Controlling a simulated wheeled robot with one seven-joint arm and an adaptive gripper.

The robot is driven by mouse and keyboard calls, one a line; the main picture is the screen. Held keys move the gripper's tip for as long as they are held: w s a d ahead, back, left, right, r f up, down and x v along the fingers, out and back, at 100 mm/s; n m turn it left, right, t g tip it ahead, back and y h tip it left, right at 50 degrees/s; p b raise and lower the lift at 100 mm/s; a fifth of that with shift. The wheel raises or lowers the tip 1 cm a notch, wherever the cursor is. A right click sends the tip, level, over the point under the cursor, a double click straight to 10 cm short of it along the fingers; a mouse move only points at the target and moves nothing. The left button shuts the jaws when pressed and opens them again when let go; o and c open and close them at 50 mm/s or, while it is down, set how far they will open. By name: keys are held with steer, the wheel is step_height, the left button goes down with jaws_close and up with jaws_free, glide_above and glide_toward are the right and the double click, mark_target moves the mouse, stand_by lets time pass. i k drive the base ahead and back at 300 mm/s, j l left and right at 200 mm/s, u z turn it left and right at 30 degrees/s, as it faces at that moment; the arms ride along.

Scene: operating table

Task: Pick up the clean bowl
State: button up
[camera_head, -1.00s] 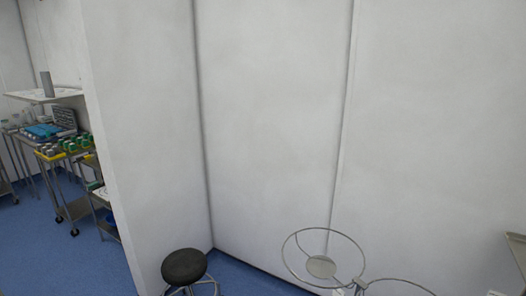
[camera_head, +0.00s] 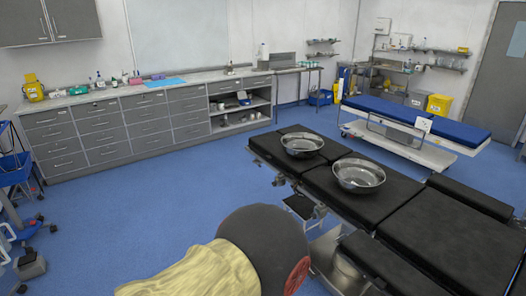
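Two shiny metal bowls sit upright on the black padded operating table (camera_head: 408,207), right of the middle of the head view. One bowl (camera_head: 302,146) is farther back and to the left. The other bowl (camera_head: 358,177) is nearer and to the right, with a gap between them. At this size I cannot tell which of the two is clean. My gripper is not in view.
A large dark rounded shape with yellowish material (camera_head: 190,276) fills the bottom centre; I cannot tell what it is. Grey drawer cabinets (camera_head: 110,125) line the back left. A blue-topped trolley (camera_head: 415,116) stands behind the table. Blue floor (camera_head: 165,200) is clear left of the table.

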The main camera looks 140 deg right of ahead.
mark_target(299, 145)
steer(key=z, duration=5.15)
steer(key=i+j+z, duration=0.15)
steer(key=i+j, duration=0.2)
steer(key=i, duration=0.5)
steer(key=i+j+z, duration=0.15)
steer(key=i+j, duration=0.35)
steer(key=i, duration=0.35)
steer(key=i+j+z, duration=0.15)
steer(key=i+j, duration=0.4)
steer(key=i, duration=0.25)
steer(key=i+j+z, duration=0.15)
steer(key=i+j, duration=0.55)
steer(key=i, duration=0.1)
